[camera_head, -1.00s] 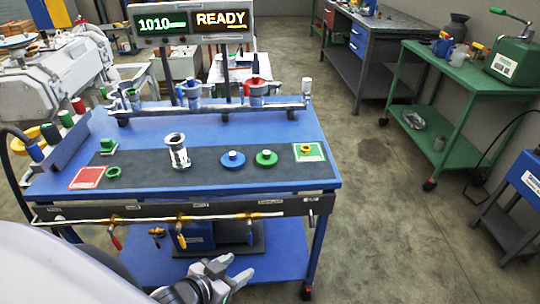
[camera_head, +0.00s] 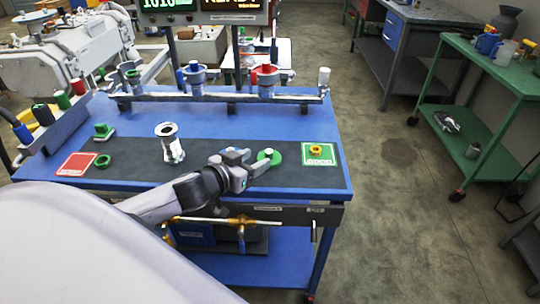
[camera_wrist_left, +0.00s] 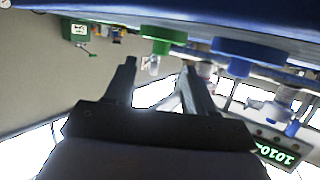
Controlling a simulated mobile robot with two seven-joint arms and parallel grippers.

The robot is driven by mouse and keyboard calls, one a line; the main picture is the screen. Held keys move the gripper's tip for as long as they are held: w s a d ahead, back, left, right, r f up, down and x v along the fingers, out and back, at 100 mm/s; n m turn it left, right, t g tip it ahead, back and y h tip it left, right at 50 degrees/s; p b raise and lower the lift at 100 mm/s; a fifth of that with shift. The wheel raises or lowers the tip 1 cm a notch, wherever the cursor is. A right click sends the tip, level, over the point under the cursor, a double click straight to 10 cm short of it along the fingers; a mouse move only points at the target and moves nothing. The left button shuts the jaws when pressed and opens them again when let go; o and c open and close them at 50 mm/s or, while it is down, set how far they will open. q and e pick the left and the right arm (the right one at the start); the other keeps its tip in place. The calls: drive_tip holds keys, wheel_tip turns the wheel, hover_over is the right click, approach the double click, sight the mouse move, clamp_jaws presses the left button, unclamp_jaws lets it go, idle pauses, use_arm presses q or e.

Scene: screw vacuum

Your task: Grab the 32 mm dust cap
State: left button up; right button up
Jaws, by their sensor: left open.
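A green disc-shaped cap (camera_head: 269,157) with a knob lies on the dark mat. In the left wrist view the same green cap (camera_wrist_left: 163,36) shows near the top, just beyond my fingertips, with a blue cap (camera_wrist_left: 248,55) to its right. In the head view the blue cap is hidden behind my gripper. I cannot read which cap is 32 mm. My left gripper (camera_head: 259,160) is open and empty, its fingers pointing right toward the green cap; its two spread fingers also show in the wrist view (camera_wrist_left: 158,67). My right gripper is not in view.
The blue bench (camera_head: 300,120) carries a metal cylinder (camera_head: 171,145), a green ring (camera_head: 102,161), a red card (camera_head: 77,164) and a green card (camera_head: 320,154) with a yellow fitting. A pipe rail with valves runs behind. A brass pipe (camera_head: 215,221) runs along the front.

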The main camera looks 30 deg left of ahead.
sight(268, 152)
use_arm(q)
drive_tip(key=x, duration=0.3)
drive_tip(key=shift+w+r, duration=0.1)
drive_tip(key=shift+w, duration=0.2)
drive_tip(key=shift+x, duration=0.8)
drive_tip(key=shift+c, duration=0.3)
clamp_jaws()
